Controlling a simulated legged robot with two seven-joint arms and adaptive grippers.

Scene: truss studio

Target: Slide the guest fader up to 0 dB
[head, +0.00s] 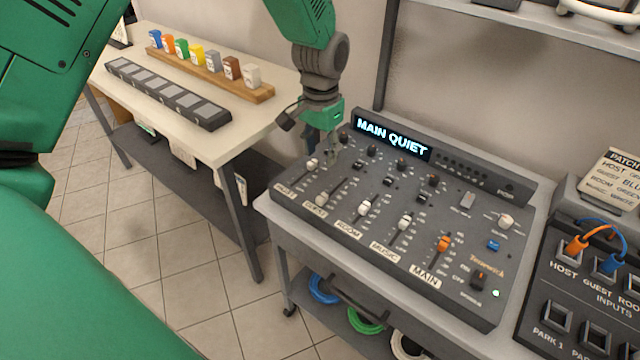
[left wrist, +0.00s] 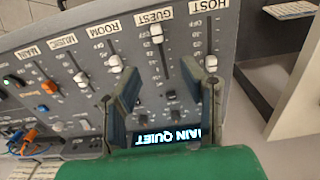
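The grey mixer (head: 430,280) has a row of labelled faders. The guest fader's white cap (head: 321,199) sits low in its slot, close to the GUEST label; it also shows in the left wrist view (left wrist: 157,34), which sees the panel upside down. My left gripper (head: 312,135) is above the mixer's back left part, beyond the guest cap. In the left wrist view its two fingers (left wrist: 160,78) are spread apart with nothing between them, over the upper part of the guest channel. The cap is apart from the fingertips. My right gripper is in neither view.
The host fader cap (head: 312,164) and room fader cap (head: 364,207) flank the guest channel. Knobs line the back below a display (head: 392,139) reading MAIN QUIET. A patch panel (head: 580,290) with cables stands at right. A pale table (head: 235,135) stands at left across a gap.

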